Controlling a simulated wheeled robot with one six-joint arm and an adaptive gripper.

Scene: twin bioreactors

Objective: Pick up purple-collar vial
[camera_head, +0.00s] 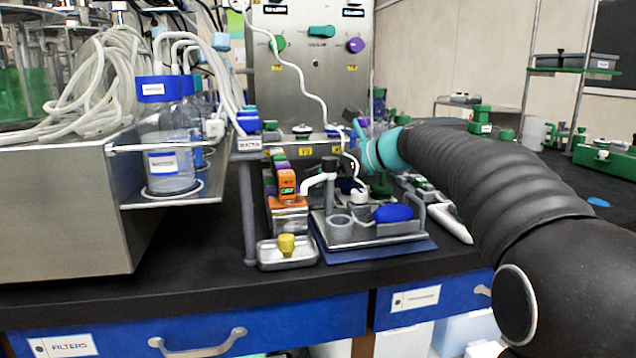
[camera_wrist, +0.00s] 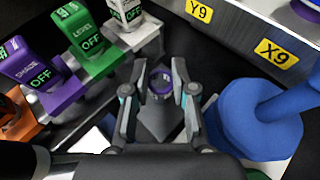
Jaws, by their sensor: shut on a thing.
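In the wrist view the purple-collar vial (camera_wrist: 161,80) shows as a small round top with a purple ring, between the fingertips. My gripper (camera_wrist: 160,90) is shut on it, one finger on each side. The vial's lower body is hidden by the fingers and the grip. In the head view my arm reaches in from the right to the panel with the yellow labels, and the vial cannot be made out there.
A blue rounded object (camera_wrist: 262,118) stands close right of the gripper. To the left are a green LEVEL switch (camera_wrist: 84,37) and a purple switch (camera_wrist: 33,68), both reading OFF. In the head view, a metal tray with a yellow piece (camera_head: 287,244) sits near the bench's front.

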